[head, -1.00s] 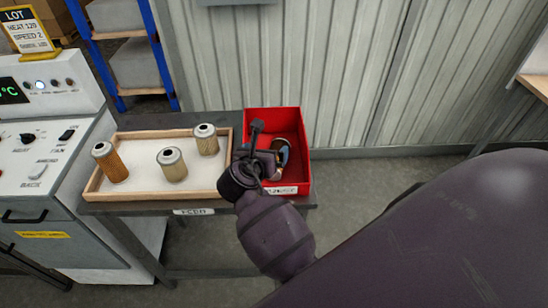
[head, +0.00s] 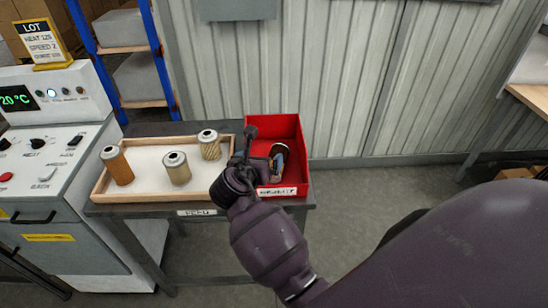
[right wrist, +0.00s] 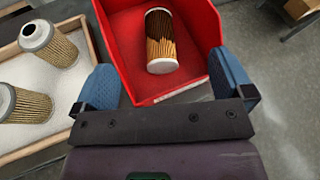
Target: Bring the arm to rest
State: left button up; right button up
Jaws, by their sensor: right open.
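My right arm reaches in from the lower right of the head view. Its gripper (head: 252,150) is above the near left part of the red bin (head: 262,128). In the right wrist view the blue fingers (right wrist: 165,88) are wide apart with nothing between them. Beyond the fingertips a filter cartridge (right wrist: 161,42) lies on its side in the bin, its pleats part dark and part orange-tan. In the head view this cartridge (head: 281,153) is partly hidden by the gripper. My left gripper is not in view.
A wooden-rimmed tray (head: 150,197) left of the bin holds an orange cartridge (head: 119,167) and two tan ones (head: 178,170) (head: 211,146), all upright. A control cabinet (head: 50,150) stands at the left, with a LOT sign (head: 41,43) on it.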

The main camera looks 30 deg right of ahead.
dwell(0.4)
jog(key=w+a+r+m+t+y, duration=0.1)
jog(key=w+a+m+t+y, duration=0.3)
jog(key=m, duration=0.6)
jog(key=s+a+f+m+t+y, duration=0.25)
jog(key=f+m+y, duration=0.2)
jog(key=m, duration=0.45)
pick_arm(q)
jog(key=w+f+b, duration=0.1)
jog(key=b, duration=0.2)
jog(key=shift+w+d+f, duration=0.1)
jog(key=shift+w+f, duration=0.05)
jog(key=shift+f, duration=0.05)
pick_arm(e)
jog(key=s+d+f+m+g+y, duration=0.1)
jog(key=s+d+f+m, duration=0.2)
jog(key=s+f, duration=0.4)
jog(key=s+d+f+m+g+y, duration=0.1)
jog(key=s+f, duration=0.7)
jog(key=s, duration=0.8)
jog(key=d+m+g, duration=0.1)
jog(key=d+m, duration=0.1)
jog(key=m, duration=0.1)
jog(key=shift+s+f, duration=0.15)
jog(key=shift+f, duration=0.15)
